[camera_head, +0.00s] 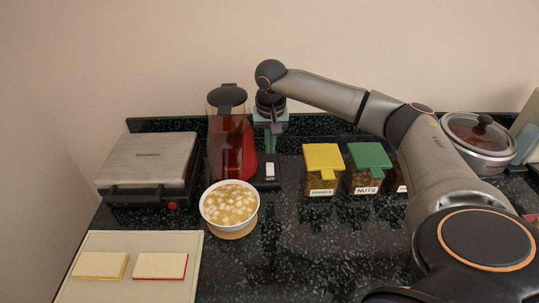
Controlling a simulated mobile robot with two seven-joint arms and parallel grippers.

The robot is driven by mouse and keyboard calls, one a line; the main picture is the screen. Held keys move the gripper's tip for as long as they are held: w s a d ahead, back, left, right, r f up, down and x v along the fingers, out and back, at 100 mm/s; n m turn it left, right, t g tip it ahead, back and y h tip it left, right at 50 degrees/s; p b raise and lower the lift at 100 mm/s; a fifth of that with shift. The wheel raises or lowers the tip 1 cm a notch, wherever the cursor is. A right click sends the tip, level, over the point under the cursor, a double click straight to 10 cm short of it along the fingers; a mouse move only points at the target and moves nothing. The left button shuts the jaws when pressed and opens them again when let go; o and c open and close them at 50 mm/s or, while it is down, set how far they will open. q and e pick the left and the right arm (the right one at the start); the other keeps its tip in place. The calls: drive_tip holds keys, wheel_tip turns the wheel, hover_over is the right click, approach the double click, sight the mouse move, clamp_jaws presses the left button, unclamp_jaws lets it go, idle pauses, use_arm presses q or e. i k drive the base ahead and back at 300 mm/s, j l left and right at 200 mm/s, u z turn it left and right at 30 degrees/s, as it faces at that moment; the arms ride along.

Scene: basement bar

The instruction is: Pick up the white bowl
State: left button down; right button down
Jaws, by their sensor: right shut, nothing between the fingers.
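The white bowl (207,219) holds a yellowish soup with pale chunks. It stands upright on a round tan coaster (236,234) on the dark counter, left of the picture's middle. My right gripper (274,146) hangs fingers down behind and to the right of the bowl, beside the red kettle. It is apart from the bowl, shut and empty. My right arm reaches in from the right side. My left gripper is out of view.
A red kettle (231,145) stands behind the bowl, and a grill press (150,165) to its left. A tray (140,244) with two sandwiches lies front left. Yellow-lidded (322,158) and green-lidded (369,157) jars and a pot (478,135) stand right. The counter front middle is clear.

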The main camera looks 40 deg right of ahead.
sight(229, 205)
drive_tip(key=k+j, duration=0.75)
drive_tip(key=j, duration=0.2)
